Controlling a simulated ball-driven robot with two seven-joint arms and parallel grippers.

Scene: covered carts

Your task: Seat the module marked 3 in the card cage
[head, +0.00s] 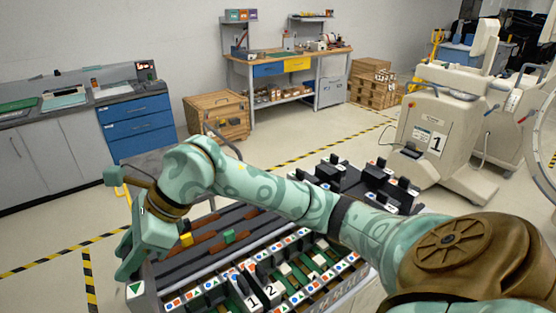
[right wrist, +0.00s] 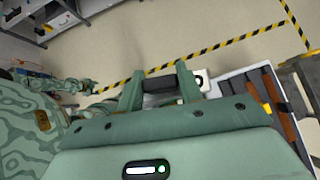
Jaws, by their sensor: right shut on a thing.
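My right arm reaches across the head view, with its right gripper (head: 122,268) low at the left, beside the left end of the card cage. In the right wrist view the right gripper (right wrist: 160,88) is shut on a black block-like part, apparently a module's handle (right wrist: 159,85). The rest of that part and any number on it are hidden. The card cage (head: 318,302) has rows of coloured symbols. Modules marked 1 (head: 252,302) and 2 (head: 271,290) stand in it side by side. A teal arm part at the left of the wrist view may be my left; its jaws are unclear.
Brown bars with a yellow block (head: 186,239) and a green block (head: 229,236) lie behind the symbol rows. Several black-handled parts (head: 370,180) stand at the cart's far right. A machine marked 1 (head: 425,140) stands beyond. Open floor with striped tape lies left.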

